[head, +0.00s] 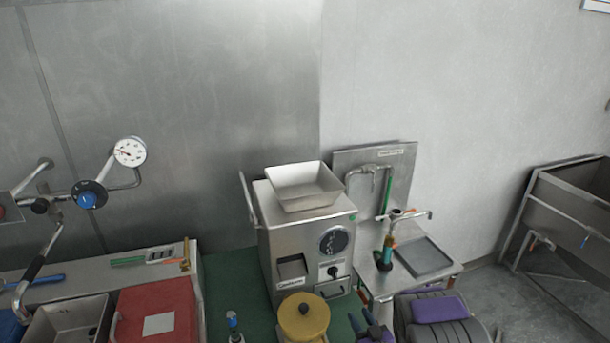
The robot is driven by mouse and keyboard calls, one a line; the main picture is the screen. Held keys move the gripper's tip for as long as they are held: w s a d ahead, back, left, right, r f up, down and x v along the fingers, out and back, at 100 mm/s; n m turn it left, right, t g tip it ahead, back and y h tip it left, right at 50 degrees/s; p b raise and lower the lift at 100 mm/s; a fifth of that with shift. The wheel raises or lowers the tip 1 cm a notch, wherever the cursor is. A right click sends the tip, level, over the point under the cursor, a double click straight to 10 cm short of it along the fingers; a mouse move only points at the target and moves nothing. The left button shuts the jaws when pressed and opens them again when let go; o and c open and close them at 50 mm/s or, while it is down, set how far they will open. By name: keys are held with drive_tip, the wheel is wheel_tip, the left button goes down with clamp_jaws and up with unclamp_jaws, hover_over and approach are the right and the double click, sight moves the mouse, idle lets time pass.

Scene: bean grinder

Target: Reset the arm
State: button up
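The bean grinder (291,240) stands upright near the middle of the head view. It is a metal box with an open, empty-looking hopper (304,187) on top. Its front has a round dark dial (334,239), a square opening and a small black knob. I see no part of my gripper or arm in this view, so I cannot see where it is or what it holds.
A yellow lidded container (303,318) stands in front of the grinder. A red box (157,312) sits at left, below pipes with a gauge (130,151). A small sink table (377,283) stands right of the grinder. A metal basin (569,217) is at far right.

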drive_tip(key=d+r+g+h, duration=0.5)
drive_tip(key=d, duration=0.1)
drive_tip(key=s+r+m+g+h+b, duration=0.2)
drive_tip(key=s+r+g, duration=0.2)
drive_tip(key=s+r, duration=0.25)
drive_tip(key=s+a+r+g, duration=0.3)
drive_tip(key=s+a, duration=0.1)
drive_tip(key=s, duration=0.8)
drive_tip(key=s+a+r+g+y, duration=0.1)
drive_tip(key=s+a+r+g, duration=0.2)
drive_tip(key=s, duration=0.9)
drive_tip(key=s+a+r+m+g+y+b, duration=0.1)
drive_tip(key=s+a+r+g, duration=0.2)
drive_tip(key=s, duration=0.9)
wheel_tip(320, 180, up, 2)
drive_tip(key=shift+s+a+g, duration=0.25)
drive_tip(key=shift+a+g, duration=0.05)
drive_tip(key=shift+a, duration=0.8)
drive_tip(key=shift+w, duration=0.1)
drive_tip(key=shift+c, duration=0.4)
